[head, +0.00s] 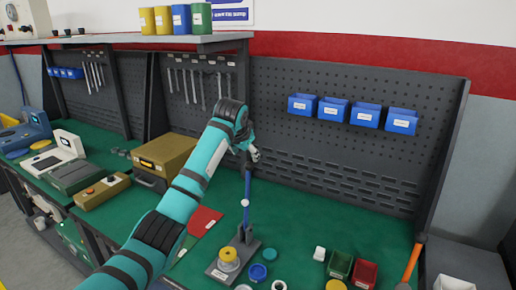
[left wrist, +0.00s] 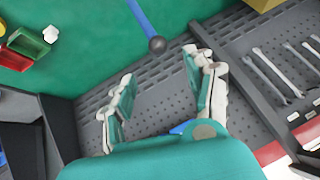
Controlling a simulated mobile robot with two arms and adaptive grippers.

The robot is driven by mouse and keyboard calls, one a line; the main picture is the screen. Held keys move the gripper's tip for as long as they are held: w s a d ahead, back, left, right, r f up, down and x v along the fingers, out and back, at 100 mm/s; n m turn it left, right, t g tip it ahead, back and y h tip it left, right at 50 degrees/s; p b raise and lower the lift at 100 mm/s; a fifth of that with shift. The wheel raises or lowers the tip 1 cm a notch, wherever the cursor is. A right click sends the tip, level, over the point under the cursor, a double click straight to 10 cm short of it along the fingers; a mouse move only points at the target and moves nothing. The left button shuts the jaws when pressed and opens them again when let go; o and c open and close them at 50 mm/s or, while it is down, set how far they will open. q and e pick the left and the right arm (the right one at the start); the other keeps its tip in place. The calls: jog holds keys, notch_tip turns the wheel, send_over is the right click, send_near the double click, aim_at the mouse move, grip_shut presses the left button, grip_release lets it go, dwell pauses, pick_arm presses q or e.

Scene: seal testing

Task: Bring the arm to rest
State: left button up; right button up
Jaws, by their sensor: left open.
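My left gripper (head: 252,152) is at the end of my teal arm, above the green workbench and in front of the grey pegboard. In the left wrist view its two fingers (left wrist: 160,68) are spread wide with nothing between them. A hand press with a blue lever (head: 246,190) stands upright on the bench below the gripper. The lever's round dark end (left wrist: 157,44) shows just beyond the fingertips in the left wrist view, and it looks apart from them. My right gripper is not in view.
Blue bins (head: 366,116) hang on the pegboard at the right. A green tray (head: 340,265) and a red tray (head: 364,273) lie near the front. A tan box (head: 164,155) stands left of my arm. The bench right of the press is mostly clear.

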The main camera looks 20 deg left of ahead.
pick_arm(q)
jog(key=shift+f, duration=0.1)
jog(key=s+d+f+g, duration=0.1)
jog(key=s+d+f, duration=0.3)
jog(key=s+f, duration=0.4)
jog(key=s+d+f+m+h, duration=0.1)
jog(key=s+d+f, duration=0.35)
jog(key=f, duration=0.45)
jog(key=s+d+f+g, duration=0.1)
jog(key=s+d+f, duration=0.2)
jog(key=s+f, duration=0.5)
jog(key=s+d+f+n+g+h, duration=0.1)
jog(key=s+d+f, duration=0.1)
jog(key=s, duration=1.2)
jog(key=s+d+f+g, duration=0.1)
jog(key=s+f, duration=0.1)
jog(key=s, duration=1.2)
notch_tip(320, 180, down, 30)
jog(key=s+g+b, duration=0.1)
jog(key=s+b, duration=0.1)
jog(key=b, duration=0.1)
jog(key=s+a+f+g+b, duration=0.1)
jog(key=s+a+f+b, duration=0.1)
jog(key=s+f, duration=1.4)
jog(key=shift+a+f+b, duration=0.25)
jog(key=shift+f+b, duration=0.15)
jog(key=shift+f, duration=0.4)
